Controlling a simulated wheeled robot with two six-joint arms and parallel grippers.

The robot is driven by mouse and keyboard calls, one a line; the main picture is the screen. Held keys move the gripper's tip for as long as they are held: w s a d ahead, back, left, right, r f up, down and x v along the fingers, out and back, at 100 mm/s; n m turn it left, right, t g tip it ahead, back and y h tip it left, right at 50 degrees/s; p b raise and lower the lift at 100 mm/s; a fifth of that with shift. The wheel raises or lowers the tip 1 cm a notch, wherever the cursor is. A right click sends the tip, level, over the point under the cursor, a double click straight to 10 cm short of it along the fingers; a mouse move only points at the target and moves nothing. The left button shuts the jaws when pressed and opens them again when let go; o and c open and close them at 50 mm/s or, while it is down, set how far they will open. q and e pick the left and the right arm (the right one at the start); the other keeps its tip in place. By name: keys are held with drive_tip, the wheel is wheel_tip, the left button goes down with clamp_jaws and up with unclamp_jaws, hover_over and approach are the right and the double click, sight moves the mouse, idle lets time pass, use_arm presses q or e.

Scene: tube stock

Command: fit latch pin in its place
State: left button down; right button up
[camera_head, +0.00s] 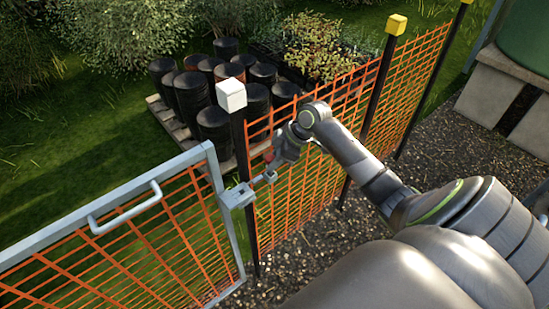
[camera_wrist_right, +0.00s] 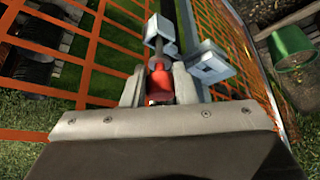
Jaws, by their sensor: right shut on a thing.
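My right gripper (camera_head: 272,164) is at the dark gate post (camera_head: 241,150), beside the latch. In the right wrist view its fingers (camera_wrist_right: 160,88) are shut on the red grip of the latch pin (camera_wrist_right: 160,85). The pin's grey shaft points away from the fingers toward a square grey bracket (camera_wrist_right: 160,35). I cannot tell whether the tip is inside the bracket or just in front of it. A second grey latch block (camera_wrist_right: 208,66) sits to the right; a latch block (camera_head: 238,196) also shows on the gate frame in the head view. My left gripper is out of view.
The grey gate (camera_head: 105,200) with a handle (camera_head: 125,212) and orange mesh fills the left. Orange mesh fence (camera_head: 300,185) runs right of the post. Black pots (camera_head: 213,130) stand behind it on a pallet. A green bucket (camera_wrist_right: 290,46) shows at right in the wrist view.

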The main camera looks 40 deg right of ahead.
drive_tip(key=shift+f+b, duration=0.65)
drive_tip(key=shift+f, duration=0.7)
drive_tip(key=o, duration=1.1)
drive_tip(key=shift+c, duration=0.2)
drive_tip(key=shift+r, duration=0.1)
drive_tip(key=b+v, duration=0.1)
drive_tip(key=v, duration=1.6)
drive_tip(key=shift+r+b, duration=0.15)
drive_tip(key=shift+b, duration=0.25)
